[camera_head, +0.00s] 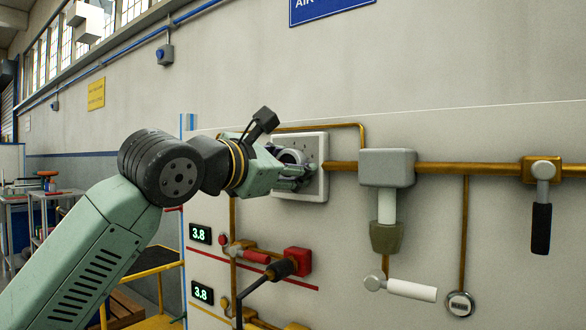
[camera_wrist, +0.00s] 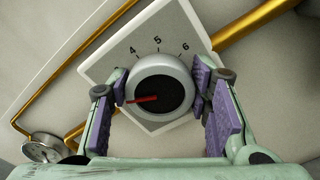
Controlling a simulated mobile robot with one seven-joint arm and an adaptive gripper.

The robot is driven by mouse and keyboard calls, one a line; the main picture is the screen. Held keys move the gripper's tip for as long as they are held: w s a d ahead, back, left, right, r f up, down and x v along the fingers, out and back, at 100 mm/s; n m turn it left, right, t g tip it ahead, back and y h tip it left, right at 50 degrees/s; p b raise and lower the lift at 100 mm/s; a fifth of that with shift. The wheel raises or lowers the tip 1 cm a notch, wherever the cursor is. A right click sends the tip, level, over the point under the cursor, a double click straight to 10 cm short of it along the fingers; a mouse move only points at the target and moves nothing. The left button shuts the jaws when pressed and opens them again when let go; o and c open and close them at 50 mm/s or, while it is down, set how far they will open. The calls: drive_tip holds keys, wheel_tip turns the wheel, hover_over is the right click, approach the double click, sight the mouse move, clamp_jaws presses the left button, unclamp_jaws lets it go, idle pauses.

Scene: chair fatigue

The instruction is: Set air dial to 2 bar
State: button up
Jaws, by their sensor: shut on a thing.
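The air dial (camera_wrist: 173,75) is a round grey knob with a dark face and a red pointer, on a square white plate (camera_wrist: 180,30). In the wrist view the numbers 4, 5 and 6 show above the knob. The red pointer aims left, below the 4, towards my left finger; the mark there is hidden. My gripper (camera_wrist: 160,87) is shut on the knob, with a purple-padded finger on each side. In the head view my gripper (camera_head: 292,172) is at the dial plate (camera_head: 312,140) and partly covers the knob.
A brass pipe (camera_head: 460,169) runs right from the plate to a grey regulator (camera_head: 388,168) and a black-handled valve (camera_head: 541,215). Below are a red valve block (camera_head: 297,261) and two displays reading 3.8 (camera_head: 201,233). A round gauge (camera_head: 460,303) hangs lower right.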

idle(0.4)
drive_tip(key=o, duration=1.2)
drive_tip(key=v, duration=1.2)
